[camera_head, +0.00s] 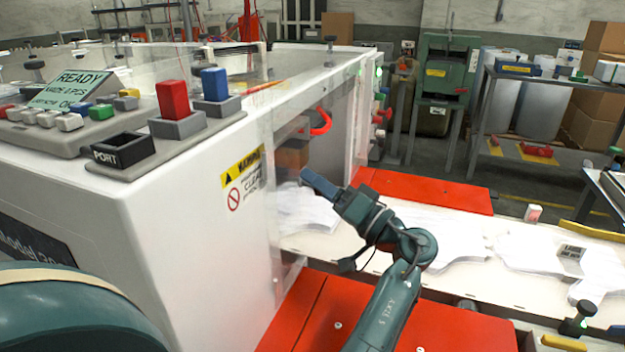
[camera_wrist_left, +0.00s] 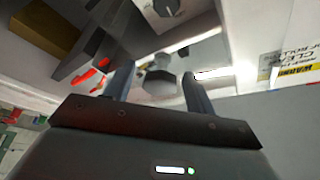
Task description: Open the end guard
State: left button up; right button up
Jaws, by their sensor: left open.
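The end guard (camera_head: 268,190) looks like a clear panel at the open end of the white machine, and its edges are hard to make out. A red curved handle (camera_head: 320,122) shows at the opening, above my gripper. My left gripper (camera_head: 312,180) is in front of the opening, below that handle. In the left wrist view its two fingers (camera_wrist_left: 158,92) stand apart, with a grey faceted knob (camera_wrist_left: 160,82) seen beyond the gap. I cannot tell whether the gripper touches the panel. Red parts (camera_wrist_left: 98,68) show left of the fingers there. My right gripper is not in view.
A white conveyor bed (camera_head: 400,262) with flat white gloves (camera_head: 455,240) runs right from the opening. Red covers (camera_head: 430,190) flank it. A control panel with red and blue blocks (camera_head: 173,98) tops the machine. A grey shelf rack (camera_head: 485,105) stands at the back right.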

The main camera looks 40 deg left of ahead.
pick_arm(q)
jog(key=shift+a, duration=0.1)
dwell(0.3)
grip_shut()
dwell(0.4)
